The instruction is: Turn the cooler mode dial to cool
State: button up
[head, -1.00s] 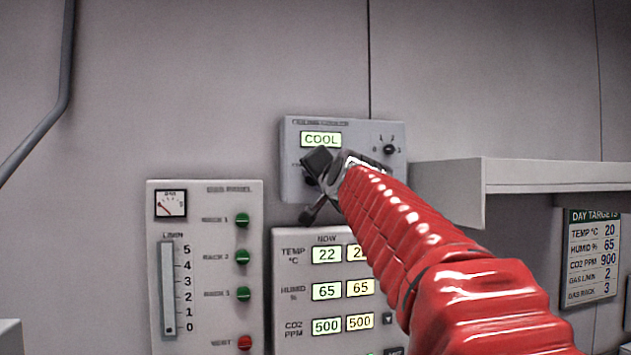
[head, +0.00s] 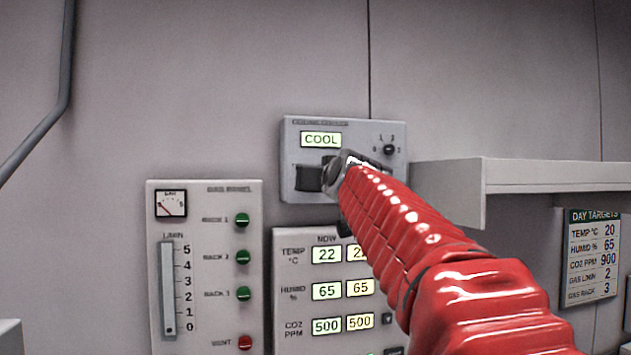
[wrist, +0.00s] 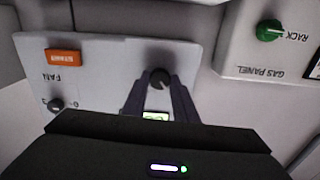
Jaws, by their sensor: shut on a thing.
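The grey cooler panel (head: 365,130) is on the wall, with a lit display (head: 321,139) that reads COOL. The dark mode dial (wrist: 160,76) shows in the wrist view, where the picture is upside down. My gripper (wrist: 160,88) has its two dark fingers on either side of this dial and is shut on it. In the head view my gripper (head: 310,178) covers the lower left of the cooler panel and hides the dial. The dial's pointer cannot be read clearly.
The fan knob (head: 389,149) is at the cooler panel's right. The gas panel (head: 205,200) with green knobs is lower left. A readout panel (head: 287,240) is below. A white shelf (head: 520,172) juts out at right, close to my red arm.

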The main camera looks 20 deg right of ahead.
jog(key=shift+w+f+n, duration=0.15)
jog(key=shift+f+n, duration=0.2)
jog(key=shift+n, duration=0.05)
jog(key=o, duration=0.8)
jog(key=shift+c, duration=0.2)
jog(key=shift+o, duration=1.4)
jog(key=shift+r, duration=0.2)
jog(key=shift+s, duration=0.2)
jog(key=s+a, duration=0.2)
jog(key=s, duration=1.1)
jog(key=shift+s, duration=0.2)
